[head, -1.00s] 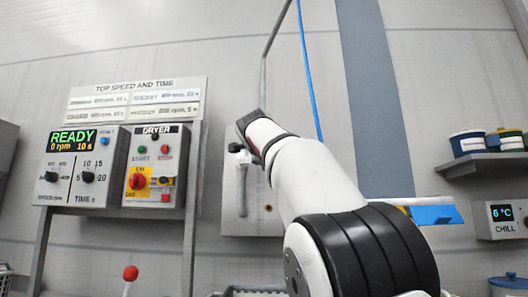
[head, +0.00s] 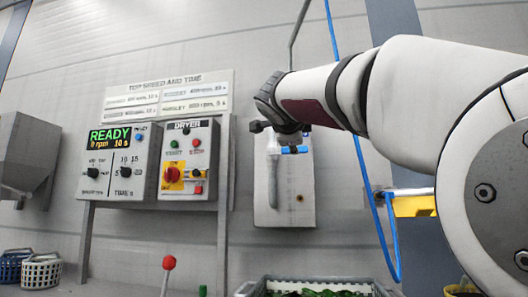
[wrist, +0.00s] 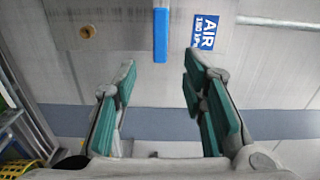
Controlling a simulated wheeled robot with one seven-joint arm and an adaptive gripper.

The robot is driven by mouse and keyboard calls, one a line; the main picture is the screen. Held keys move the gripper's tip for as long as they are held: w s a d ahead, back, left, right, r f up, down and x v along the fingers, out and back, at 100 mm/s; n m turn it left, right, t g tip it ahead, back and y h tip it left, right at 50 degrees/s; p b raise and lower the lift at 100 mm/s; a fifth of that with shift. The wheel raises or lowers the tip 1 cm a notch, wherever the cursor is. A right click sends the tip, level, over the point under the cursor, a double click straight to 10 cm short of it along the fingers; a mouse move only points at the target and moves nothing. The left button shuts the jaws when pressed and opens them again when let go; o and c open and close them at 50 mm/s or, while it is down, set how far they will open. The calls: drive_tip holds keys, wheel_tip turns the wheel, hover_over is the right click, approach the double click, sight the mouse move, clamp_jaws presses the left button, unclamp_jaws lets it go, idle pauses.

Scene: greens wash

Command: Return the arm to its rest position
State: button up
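My arm (head: 410,95) reaches in from the right edge of the head view, and its wrist end (head: 290,100) is in front of the wall panel. In the wrist view my gripper (wrist: 161,75) is open, its two teal-padded fingers well apart with nothing between them. A grey wall, a blue strip (wrist: 161,35) and a blue AIR sign (wrist: 207,33) show beyond the fingers. The fingers cannot be made out clearly in the head view.
A crate (head: 250,287) with greens stands low in front. The control box (head: 113,165), the dryer box (head: 188,160) and a red-knobbed lever (head: 168,264) are left of the arm. A blue hose (head: 362,170) hangs beside it. Baskets (head: 41,272) sit far left.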

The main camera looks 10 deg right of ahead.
idle(0.5)
drive_tip(key=s+d+f+n+g+y, duration=0.1)
drive_tip(key=s+d+f+n+g, duration=0.2)
drive_tip(key=f, duration=0.5)
drive_tip(key=s+d+f+n+g+y, duration=0.1)
drive_tip(key=s+d+f+n+g, duration=0.15)
drive_tip(key=s+f, duration=0.4)
drive_tip(key=s+d+f+n+g+y, duration=0.1)
drive_tip(key=s+d+f+n+g, duration=0.15)
drive_tip(key=f, duration=0.65)
drive_tip(key=s+a+f+n+g+y, duration=0.1)
drive_tip(key=s+a+f+n+g, duration=0.3)
drive_tip(key=s+f, duration=0.7)
drive_tip(key=s+a+f+n+g+y, duration=0.2)
drive_tip(key=s+f+n, duration=0.3)
drive_tip(key=s+f, duration=0.6)
drive_tip(key=s+a+f+n+g+y, duration=0.1)
drive_tip(key=s+a+f+n+g, duration=0.2)
drive_tip(key=s+f+n, duration=0.75)
drive_tip(key=s+r+m+t+p, duration=0.1)
drive_tip(key=r+m+t+p, duration=0.1)
drive_tip(key=r+p, duration=1.5)
drive_tip(key=s+r+m+t+p, duration=0.2)
drive_tip(key=r+m+p, duration=0.1)
drive_tip(key=r+p, duration=1.5)
wheel_tip(320, 180, up, 5)
drive_tip(key=shift+d+r+t, duration=0.1)
drive_tip(key=shift+d+t, duration=0.1)
drive_tip(key=shift+t, duration=0.1)
